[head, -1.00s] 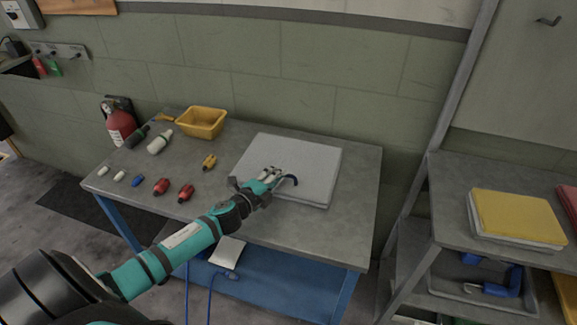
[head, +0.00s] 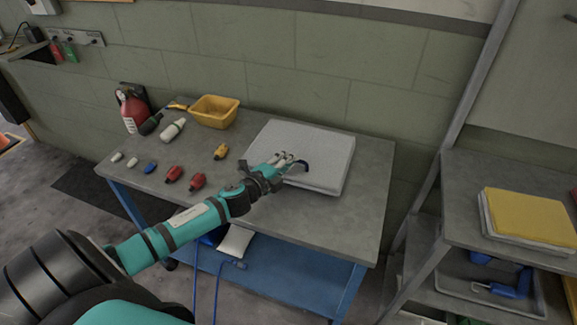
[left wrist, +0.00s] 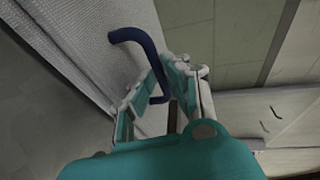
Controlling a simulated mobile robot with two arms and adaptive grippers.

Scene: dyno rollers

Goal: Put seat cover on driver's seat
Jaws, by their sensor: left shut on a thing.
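A thick pale grey pad (head: 310,142), seemingly the folded seat cover, lies flat on the grey workbench (head: 340,222). Its textured face also shows in the left wrist view (left wrist: 85,35). My left gripper (head: 289,163) is at the pad's near edge. It is shut on a dark blue curved handle (head: 304,166), which also shows between the fingers in the left wrist view (left wrist: 137,38). I cannot tell whether the handle is attached to the pad. The driver's seat and my right gripper are not in view.
A fire extinguisher (head: 131,109) is by the wall. A yellow pad (head: 525,216) lies on the right shelf. The bench's right front is clear.

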